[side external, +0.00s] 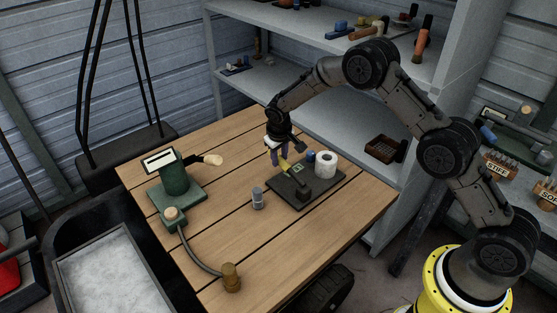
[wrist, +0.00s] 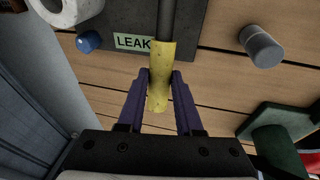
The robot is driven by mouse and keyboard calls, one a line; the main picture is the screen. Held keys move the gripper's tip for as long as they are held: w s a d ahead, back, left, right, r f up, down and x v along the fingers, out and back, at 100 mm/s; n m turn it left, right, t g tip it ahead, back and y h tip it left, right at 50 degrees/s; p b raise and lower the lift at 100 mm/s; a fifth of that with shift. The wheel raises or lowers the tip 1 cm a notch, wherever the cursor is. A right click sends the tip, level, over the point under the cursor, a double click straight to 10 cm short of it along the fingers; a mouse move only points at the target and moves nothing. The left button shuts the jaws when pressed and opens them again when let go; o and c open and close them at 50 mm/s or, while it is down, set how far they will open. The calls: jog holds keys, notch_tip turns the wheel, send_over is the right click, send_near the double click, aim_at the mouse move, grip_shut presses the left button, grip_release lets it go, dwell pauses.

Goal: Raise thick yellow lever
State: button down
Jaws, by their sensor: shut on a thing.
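The thick yellow lever (wrist: 160,85) is a yellow sleeve on a dark rod, over a dark plate (wrist: 115,22) with a label reading "LEAK". My gripper (wrist: 160,76) has its two purple fingers on either side of the yellow sleeve and is shut on it. In the side view, the lever (side external: 284,166) slants from a dark block on the plate (side external: 283,196) up to my gripper (side external: 277,157). My gripper partly hides the lever's far end there.
A white roll (side external: 325,164) and a blue knob (side external: 310,155) are at the plate's back right. A grey cylinder (side external: 258,198) stands left of the plate. A green device (side external: 175,178) with a hose is farther left.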

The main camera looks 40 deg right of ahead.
aim_at(281, 157)
jog(key=shift+s+r+t, duration=0.5)
jog(key=shift+r+t, duration=0.3)
jog(key=shift+t, duration=0.1)
jog(key=shift+s+r+t, duration=0.45)
jog(key=shift+r+t, duration=0.3)
jog(key=shift+t, duration=0.15)
jog(key=shift+r, duration=0.15)
jog(key=c, duration=0.6)
grip_release()
jog(key=shift+s, duration=0.1)
jog(key=v, duration=1.3)
jog(key=shift+s+a+r, duration=0.15)
jog(key=shift+s+r, duration=0.05)
jog(key=shift+r, duration=0.05)
